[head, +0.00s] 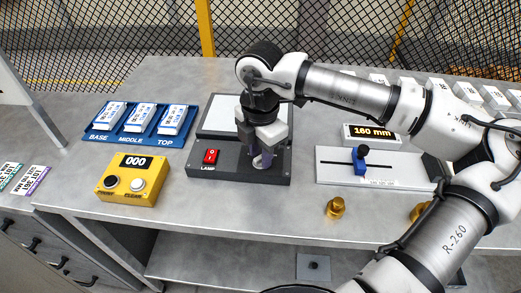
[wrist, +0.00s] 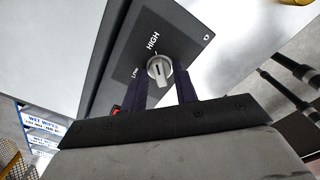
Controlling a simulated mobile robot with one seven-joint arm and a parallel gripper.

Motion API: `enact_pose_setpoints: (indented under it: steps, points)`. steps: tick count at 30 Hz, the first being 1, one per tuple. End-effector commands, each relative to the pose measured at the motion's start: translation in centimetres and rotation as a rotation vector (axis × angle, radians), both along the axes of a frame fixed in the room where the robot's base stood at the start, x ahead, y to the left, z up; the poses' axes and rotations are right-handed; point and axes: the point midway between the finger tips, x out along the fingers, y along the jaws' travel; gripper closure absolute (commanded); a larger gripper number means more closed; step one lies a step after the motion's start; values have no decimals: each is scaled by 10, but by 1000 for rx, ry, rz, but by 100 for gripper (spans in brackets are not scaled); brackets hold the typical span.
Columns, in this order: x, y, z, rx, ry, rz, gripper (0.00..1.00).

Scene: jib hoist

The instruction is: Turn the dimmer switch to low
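The dimmer switch is a round grey knob (wrist: 159,69) on a dark panel, seen in the wrist view. HIGH is printed above it and LOW to its left. Its raised grip appears to line up roughly with the HIGH side; the exact setting is hard to tell. My gripper (wrist: 162,80) is open, with one dark finger on each side of the knob and gaps visible between. In the head view my gripper (head: 264,155) points down over the right part of the dark lamp box (head: 230,180), hiding the knob.
A red lamp switch (head: 210,156) is on the box, left of my gripper. A pale panel (head: 221,115) stands behind. A yellow counter box (head: 133,180) and blue tray (head: 105,137) are left. A slider gauge (head: 335,163) and brass knob (head: 336,207) are right.

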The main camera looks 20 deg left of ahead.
Motion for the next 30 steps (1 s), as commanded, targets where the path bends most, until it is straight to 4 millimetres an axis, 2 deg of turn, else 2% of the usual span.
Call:
enact_pose_setpoints:
  steps: [1,6,17,30]
  points:
    - [0,0,0,0,0,0,78]
    - [0,0,0,0,0,0,98]
    - [0,0,-3,-1,-2,67,98]
    - [1,0,-5,0,-5,421,98]
